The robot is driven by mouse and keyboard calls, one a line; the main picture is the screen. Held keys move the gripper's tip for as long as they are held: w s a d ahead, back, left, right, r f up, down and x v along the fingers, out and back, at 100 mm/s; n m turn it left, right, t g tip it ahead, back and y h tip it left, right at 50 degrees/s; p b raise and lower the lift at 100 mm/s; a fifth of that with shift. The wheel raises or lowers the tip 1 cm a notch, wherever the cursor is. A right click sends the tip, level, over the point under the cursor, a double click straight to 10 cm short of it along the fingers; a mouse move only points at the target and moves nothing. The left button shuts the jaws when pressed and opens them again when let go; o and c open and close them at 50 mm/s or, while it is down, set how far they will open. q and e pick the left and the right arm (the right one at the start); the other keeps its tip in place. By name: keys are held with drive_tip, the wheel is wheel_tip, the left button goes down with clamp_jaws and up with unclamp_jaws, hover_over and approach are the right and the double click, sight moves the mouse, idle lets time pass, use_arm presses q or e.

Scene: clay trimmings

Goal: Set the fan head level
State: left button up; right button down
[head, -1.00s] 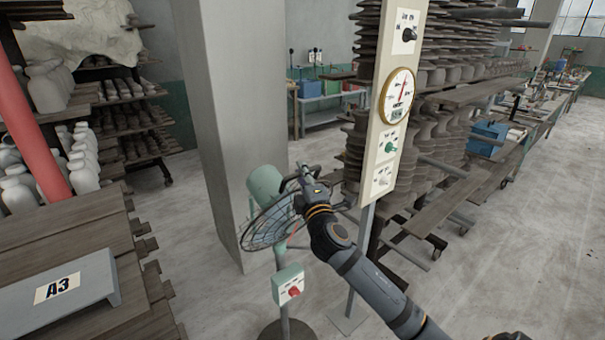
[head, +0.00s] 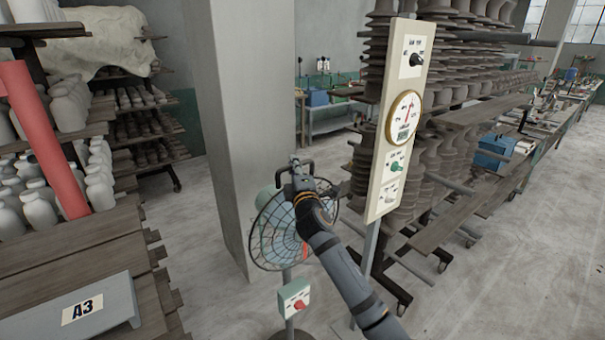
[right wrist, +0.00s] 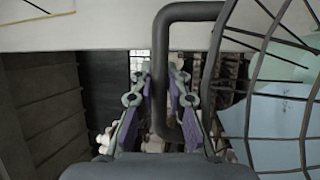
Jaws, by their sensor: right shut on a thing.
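The fan head is a round wire cage (head: 270,240) on a stand, with a green motor housing (head: 266,200) behind it. The cage now stands close to upright, its front toward me; I cannot tell whether it is exactly level. My right gripper (head: 300,178) is at the top of the cage. In the right wrist view, its fingers (right wrist: 160,98) are shut on the dark bent handle (right wrist: 160,50), with the cage wires (right wrist: 270,90) close on the right. My wrist and forearm hide the cage's right part. My left gripper is out of view.
A control box with a red knob (head: 295,298) is on the fan's stand. A panel with a gauge (head: 398,130) stands close to the right of my arm. A concrete pillar (head: 245,120) is behind the fan. A plank table with an A3 plate (head: 100,300) lies left.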

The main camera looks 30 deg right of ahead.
drive_tip(key=shift+w+r, duration=0.1)
drive_tip(key=c, duration=1.3)
unclamp_jaws()
drive_tip(key=shift+c, duration=0.2)
drive_tip(key=shift+s, duration=0.2)
drive_tip(key=v, duration=1.1)
drive_tip(key=shift+s, duration=0.35)
drive_tip(key=shift+a, duration=0.1)
